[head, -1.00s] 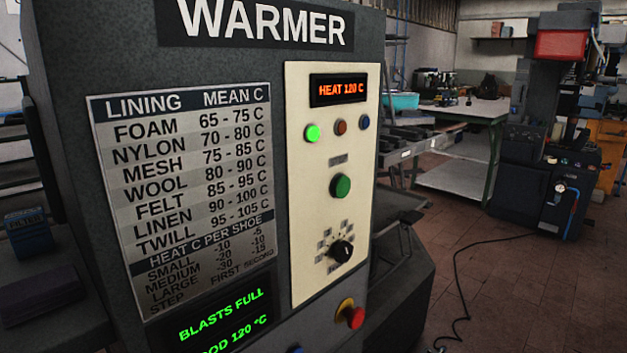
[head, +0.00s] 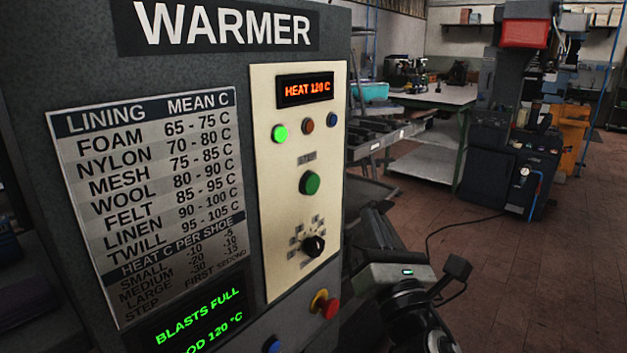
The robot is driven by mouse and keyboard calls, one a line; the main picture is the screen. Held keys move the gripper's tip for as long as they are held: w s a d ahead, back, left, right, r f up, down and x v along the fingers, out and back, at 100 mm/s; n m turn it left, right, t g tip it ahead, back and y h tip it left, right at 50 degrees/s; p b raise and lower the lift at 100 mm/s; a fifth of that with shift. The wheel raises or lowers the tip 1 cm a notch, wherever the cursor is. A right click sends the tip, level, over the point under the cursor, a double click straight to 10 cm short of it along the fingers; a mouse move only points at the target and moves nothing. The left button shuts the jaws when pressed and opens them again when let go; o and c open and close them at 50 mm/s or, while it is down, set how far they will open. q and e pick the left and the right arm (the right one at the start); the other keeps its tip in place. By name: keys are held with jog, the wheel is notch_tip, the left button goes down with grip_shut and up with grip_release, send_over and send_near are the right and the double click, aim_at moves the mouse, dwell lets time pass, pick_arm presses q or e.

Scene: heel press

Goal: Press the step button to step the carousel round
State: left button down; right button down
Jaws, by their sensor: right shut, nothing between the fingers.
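The warmer's cream control panel (head: 298,180) faces me on the dark grey cabinet. It carries a large green button (head: 310,183) under a label too small to read, a black selector knob (head: 313,245) and a lit HEAT 120 C display (head: 305,89). Below it are a red button on a yellow collar (head: 326,304) and a blue button (head: 272,345) at the bottom edge. I cannot read which one is the step button. My right gripper (head: 380,212) is at the cabinet's right side, apart from the buttons, shut and empty. Its fingers are dark and partly hard to make out. My left gripper is out of view.
A lining chart (head: 150,190) and a green-lit BLASTS FULL screen (head: 199,318) are on the cabinet's left. A bench (head: 430,98) and a dark machine (head: 512,150) stand behind. A black cable (head: 450,226) lies on the open brown floor.

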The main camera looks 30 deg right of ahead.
aim_at(312, 184)
jog(key=shift+s+d+r+n+t+h, duration=0.1)
jog(key=shift+d+r+n+t+h, duration=0.05)
jog(key=shift+r+n, duration=0.35)
jog(key=shift+s+d+r+n+t+h, duration=0.1)
jog(key=shift+r+n+t+h, duration=0.05)
jog(key=shift+r+n, duration=0.3)
jog(key=shift+w, duration=0.15)
jog(key=w+a, duration=0.3)
jog(key=w, duration=0.5)
jog(key=shift+a+b, duration=0.2)
jog(key=shift+b, duration=0.2)
dwell(1.1)
jog(key=shift+w+a, duration=0.15)
jog(key=shift+w, duration=0.25)
